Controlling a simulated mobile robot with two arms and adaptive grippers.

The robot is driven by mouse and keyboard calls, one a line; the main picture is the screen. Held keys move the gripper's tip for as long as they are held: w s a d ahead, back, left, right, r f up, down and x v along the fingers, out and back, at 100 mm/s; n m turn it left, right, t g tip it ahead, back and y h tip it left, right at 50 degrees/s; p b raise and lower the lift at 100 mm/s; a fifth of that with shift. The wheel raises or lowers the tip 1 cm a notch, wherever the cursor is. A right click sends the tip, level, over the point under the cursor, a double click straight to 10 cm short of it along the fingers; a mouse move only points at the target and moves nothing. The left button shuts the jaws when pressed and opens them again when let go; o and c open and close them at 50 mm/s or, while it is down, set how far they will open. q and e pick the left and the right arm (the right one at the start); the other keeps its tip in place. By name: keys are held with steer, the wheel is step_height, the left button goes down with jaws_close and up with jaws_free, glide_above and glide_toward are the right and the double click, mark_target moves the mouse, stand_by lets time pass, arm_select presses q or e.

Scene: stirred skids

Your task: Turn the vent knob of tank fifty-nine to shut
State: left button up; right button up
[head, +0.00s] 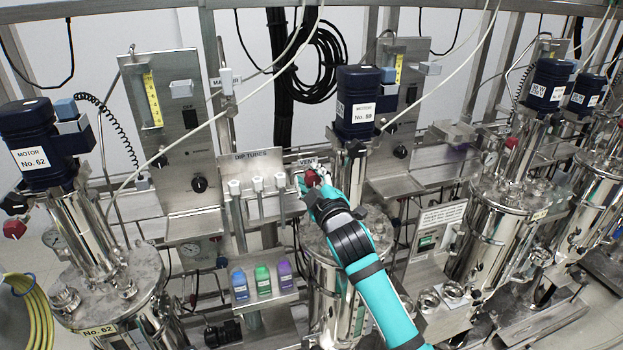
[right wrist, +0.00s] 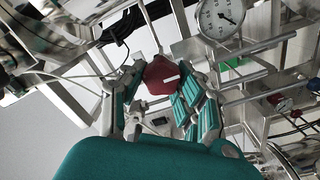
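The tank (head: 325,270) stands in the middle of the head view under a dark blue motor (head: 357,100); the last digit on its label is too small to read surely. A red vent knob (head: 311,178) sits under the VENT sign (head: 307,163). My teal right gripper (head: 314,184) reaches it from below right and partly hides it. In the right wrist view the red knob (right wrist: 160,76), with a white pointer line, sits between the fingers of my right gripper (right wrist: 160,84), which appear to touch both sides. My left gripper is not in view.
White dip tube tops (head: 258,184) stand just left of the knob. Blue, green and purple bottles (head: 263,280) are on a shelf below. Tank 62 (head: 110,275) is at left, and more tanks (head: 490,225) at right. A pressure gauge (right wrist: 220,17) shows near the knob.

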steer(key=o, duration=0.5)
steer(key=shift+f, duration=0.1)
steer(key=shift+s, duration=0.15)
steer(key=v, duration=1.1)
steer(key=shift+s+d, duration=0.15)
steer(key=shift+s, duration=0.2)
